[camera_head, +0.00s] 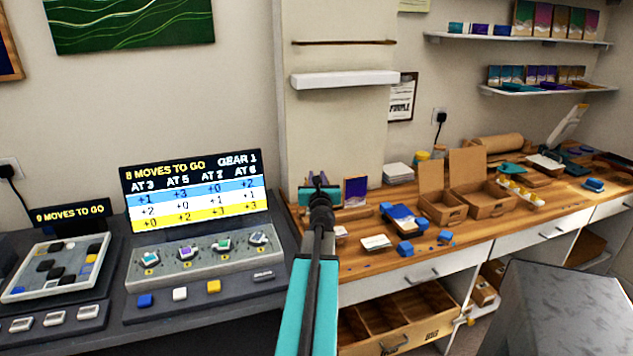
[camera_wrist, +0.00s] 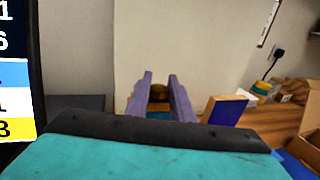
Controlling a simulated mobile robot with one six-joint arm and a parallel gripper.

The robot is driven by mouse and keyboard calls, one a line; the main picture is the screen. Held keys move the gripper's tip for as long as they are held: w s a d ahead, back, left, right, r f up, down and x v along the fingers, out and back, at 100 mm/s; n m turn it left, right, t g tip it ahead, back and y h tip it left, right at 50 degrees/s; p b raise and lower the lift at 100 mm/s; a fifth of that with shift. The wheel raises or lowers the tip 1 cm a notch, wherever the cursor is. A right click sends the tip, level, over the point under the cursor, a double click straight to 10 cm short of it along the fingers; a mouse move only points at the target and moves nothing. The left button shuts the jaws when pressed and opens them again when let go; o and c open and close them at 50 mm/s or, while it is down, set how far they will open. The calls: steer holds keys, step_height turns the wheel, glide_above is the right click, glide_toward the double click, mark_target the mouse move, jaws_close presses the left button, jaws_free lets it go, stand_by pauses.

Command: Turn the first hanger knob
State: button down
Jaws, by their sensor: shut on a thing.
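A grey console (camera_head: 205,262) at the left carries a row of knobs. The screen (camera_head: 195,190) behind the knobs reads "8 moves to go" and "Gear 1". My gripper (camera_head: 320,182) is to the right of the console, by the left end of the wooden bench and apart from the knobs. In the wrist view my two purple fingers (camera_wrist: 160,85) stand with a narrow gap, shut on a small brownish thing (camera_wrist: 158,93). I cannot tell what it is; the fingertips are hidden in the head view.
A tray of dark pieces (camera_head: 55,267) is left of the console. Coloured buttons (camera_head: 180,294) line the console's front. The wooden bench (camera_head: 375,262) holds blue pieces, open cardboard boxes (camera_head: 485,200) and a small purple panel (camera_head: 355,191). A white ledge (camera_head: 345,79) juts from the wall above my gripper.

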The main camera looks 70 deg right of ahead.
steer(key=shift+m+g+h+b, duration=0.7)
steer(key=shift+m+g+b, duration=0.95)
steer(key=shift+g, duration=1.25)
steer(key=shift+w+d+m+g+y+b, duration=0.15)
steer(key=shift+m+g+b, duration=0.25)
steer(key=shift+m+g, duration=0.85)
steer(key=shift+a+m+g+y+b, duration=0.15)
steer(key=shift+m+g+b, duration=0.25)
steer(key=shift+m+g, duration=0.8)
steer(key=shift+d+m+g+y+b, duration=0.1)
steer(key=shift+m+g+y+b, duration=0.35)
steer(key=shift+g, duration=0.75)
steer(key=shift+m+g+y+b, duration=0.35)
steer(key=shift+m+g+b, duration=0.15)
steer(key=shift+g, duration=0.65)
steer(key=shift+m+g+y+b, duration=0.45)
steer(key=shift+m+g+y, duration=0.35)
steer(key=shift+g, duration=0.4)
steer(key=shift+m+g, duration=0.3)
steer(key=shift+m, duration=0.05)
steer(key=shift+s, duration=0.2)
steer(key=c, duration=1.5)
jaws_free()
steer(key=shift+c, duration=0.2)
